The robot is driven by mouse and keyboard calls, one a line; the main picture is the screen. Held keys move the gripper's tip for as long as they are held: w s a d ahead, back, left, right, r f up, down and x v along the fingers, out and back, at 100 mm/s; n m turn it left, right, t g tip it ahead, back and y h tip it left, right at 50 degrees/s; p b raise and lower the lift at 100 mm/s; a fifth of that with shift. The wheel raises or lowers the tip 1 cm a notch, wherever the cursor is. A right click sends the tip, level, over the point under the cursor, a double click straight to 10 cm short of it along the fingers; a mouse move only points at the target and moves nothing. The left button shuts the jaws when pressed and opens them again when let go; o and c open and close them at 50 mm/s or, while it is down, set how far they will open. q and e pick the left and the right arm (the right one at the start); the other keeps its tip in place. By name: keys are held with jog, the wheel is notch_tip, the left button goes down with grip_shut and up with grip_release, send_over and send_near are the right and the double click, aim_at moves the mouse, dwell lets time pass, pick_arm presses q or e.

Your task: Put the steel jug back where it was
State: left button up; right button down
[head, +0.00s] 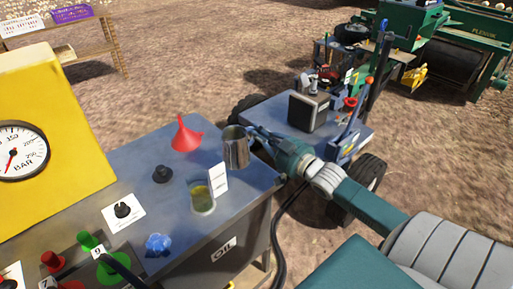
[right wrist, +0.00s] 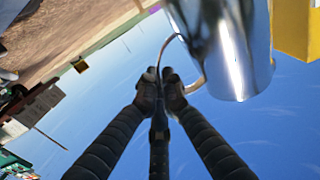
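The steel jug (head: 236,148) is upright near the right edge of the blue-grey bench top (head: 140,178). I cannot tell whether its base touches the top or hangs just above it. My right gripper (head: 256,138) reaches in from the right at the jug's handle side. In the right wrist view the shiny jug (right wrist: 235,55) fills the upper right. There the two dark fingertips of my right gripper (right wrist: 161,80) are close together on its thin handle. My left gripper is not in view.
A red funnel (head: 186,137), a white card (head: 218,178), an opening with yellowish liquid (head: 202,198), a black knob (head: 163,174) and a crumpled blue cloth (head: 158,244) are on the bench. A yellow gauge box (head: 55,120) stands left. A cart (head: 285,118) stands behind.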

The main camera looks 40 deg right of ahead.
jog(key=shift+f, duration=3)
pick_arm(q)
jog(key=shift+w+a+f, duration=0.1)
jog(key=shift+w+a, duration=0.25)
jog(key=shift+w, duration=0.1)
pick_arm(e)
jog(key=shift+f, duration=0.15)
jog(key=c, duration=1.9)
grip_release()
jog(key=shift+c, duration=0.2)
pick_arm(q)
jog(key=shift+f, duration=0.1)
